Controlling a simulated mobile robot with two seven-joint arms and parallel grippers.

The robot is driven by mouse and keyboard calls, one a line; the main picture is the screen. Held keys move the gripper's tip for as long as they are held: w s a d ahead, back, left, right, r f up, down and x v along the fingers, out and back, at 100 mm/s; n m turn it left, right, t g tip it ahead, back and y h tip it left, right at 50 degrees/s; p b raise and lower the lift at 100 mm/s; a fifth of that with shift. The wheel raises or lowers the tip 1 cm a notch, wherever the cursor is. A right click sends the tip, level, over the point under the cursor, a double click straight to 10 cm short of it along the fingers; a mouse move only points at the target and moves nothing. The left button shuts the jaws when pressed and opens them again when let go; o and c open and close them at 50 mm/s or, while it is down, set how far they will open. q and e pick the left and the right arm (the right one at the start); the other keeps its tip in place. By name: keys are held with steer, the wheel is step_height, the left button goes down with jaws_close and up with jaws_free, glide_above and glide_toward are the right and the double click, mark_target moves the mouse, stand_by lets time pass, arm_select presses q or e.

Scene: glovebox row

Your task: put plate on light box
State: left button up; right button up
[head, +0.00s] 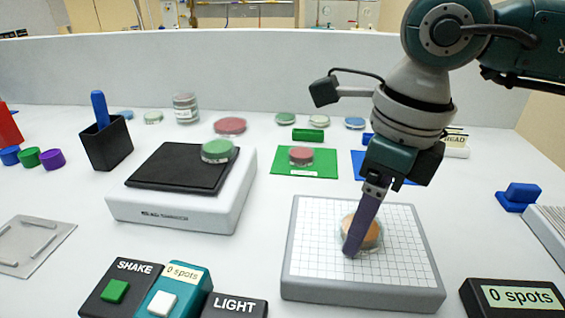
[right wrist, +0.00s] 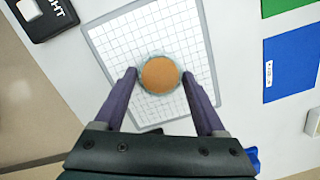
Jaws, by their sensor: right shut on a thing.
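An orange round plate (head: 369,231) with a clear rim is at the middle of the light box (head: 300,270), a grey-framed slab with a white gridded top. My right gripper (head: 354,240) is shut on the plate, coming down from above at the upper right. In the right wrist view the purple fingers (right wrist: 160,78) stand on either side of the orange plate (right wrist: 161,75), over the grid of the light box (right wrist: 105,45). Whether the plate rests fully on the grid is hard to tell. My left gripper is not in view.
A shaker (head: 185,205) with a green plate (head: 218,151) on its black top stands left. A green mat (head: 285,168) holds a red plate (head: 301,156). The LIGHT button box (head: 235,306) and a "0 spots" display (head: 512,299) flank the light box in front.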

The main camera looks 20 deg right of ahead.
steer(key=shift+f, duration=0.15)
steer(key=o, duration=1.3)
step_height(320, 180, up, 12)
steer(key=s, duration=0.1)
steer(key=shift+d, duration=0.4)
steer(key=shift+s, duration=0.1)
